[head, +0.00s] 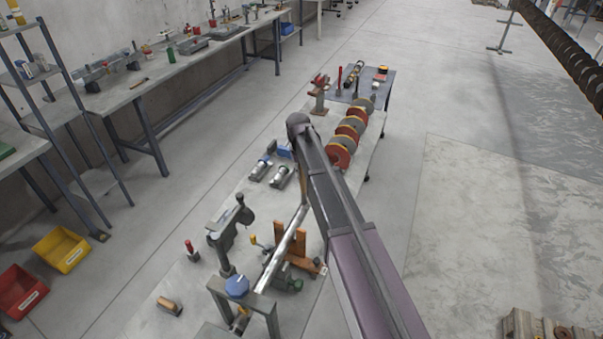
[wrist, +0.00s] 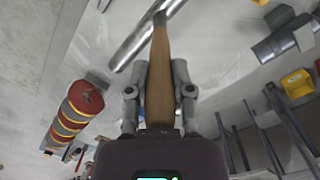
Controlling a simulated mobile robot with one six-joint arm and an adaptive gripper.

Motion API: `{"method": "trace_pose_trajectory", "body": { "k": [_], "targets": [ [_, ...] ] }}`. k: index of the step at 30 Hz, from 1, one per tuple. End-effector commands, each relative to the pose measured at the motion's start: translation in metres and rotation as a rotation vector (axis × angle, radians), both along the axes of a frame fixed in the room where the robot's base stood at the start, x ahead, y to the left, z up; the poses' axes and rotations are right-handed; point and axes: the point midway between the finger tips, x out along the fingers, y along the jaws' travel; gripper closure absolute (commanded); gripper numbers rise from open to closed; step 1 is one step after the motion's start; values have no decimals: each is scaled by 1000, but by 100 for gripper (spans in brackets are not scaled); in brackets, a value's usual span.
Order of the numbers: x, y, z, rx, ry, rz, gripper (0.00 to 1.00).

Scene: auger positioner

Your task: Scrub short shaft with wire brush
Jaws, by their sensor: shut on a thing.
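In the wrist view my gripper (wrist: 158,90) is shut on a wooden handle (wrist: 160,75), likely the wire brush's. The handle points away from me, and its dark far end overlaps a bare silver shaft (wrist: 132,45); I cannot tell whether they touch. No bristles can be made out. In the head view a silver shaft (head: 284,248) lies slanted across the bench, beside my arm, its near end at a grey stand. Two short silver cylinders (head: 260,169) (head: 282,176) sit on grey blocks farther back. In the head view my arm hides the gripper.
The grey stand has a blue cap (head: 237,286). An orange-brown bracket (head: 291,244) is beside the shaft. A wood-handled tool (head: 169,306) lies front left.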

Motion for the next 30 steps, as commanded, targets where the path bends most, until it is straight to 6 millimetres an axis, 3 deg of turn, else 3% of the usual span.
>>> {"method": "trace_pose_trajectory", "body": {
  "k": [8, 30],
  "targets": [
    [2, -1, 0, 0, 0, 0, 100],
    [35, -15, -3, 0, 0, 0, 100]
  ]
}}
